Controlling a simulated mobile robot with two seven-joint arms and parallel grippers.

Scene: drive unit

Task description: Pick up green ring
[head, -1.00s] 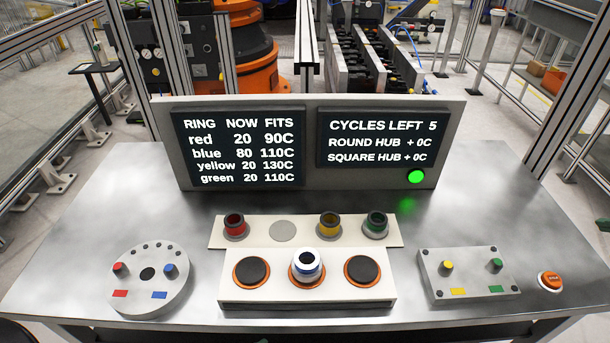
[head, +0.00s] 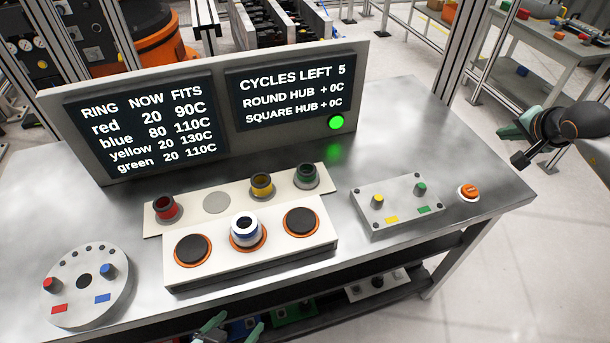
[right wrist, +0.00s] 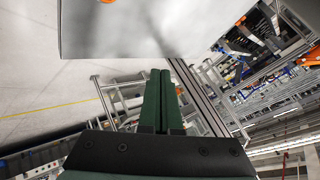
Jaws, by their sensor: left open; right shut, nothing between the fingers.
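My right gripper (head: 507,133) is off to the right, beyond the table's right edge and away from the ring. In the right wrist view its green fingers (right wrist: 160,100) are together and empty.
The red ring (head: 166,208) and yellow ring (head: 261,185) share the strip. A grey box with knobs (head: 398,205) and an orange button (head: 468,192) lie right. A display panel (head: 228,77) stands behind. A round knob unit (head: 84,283) is left.

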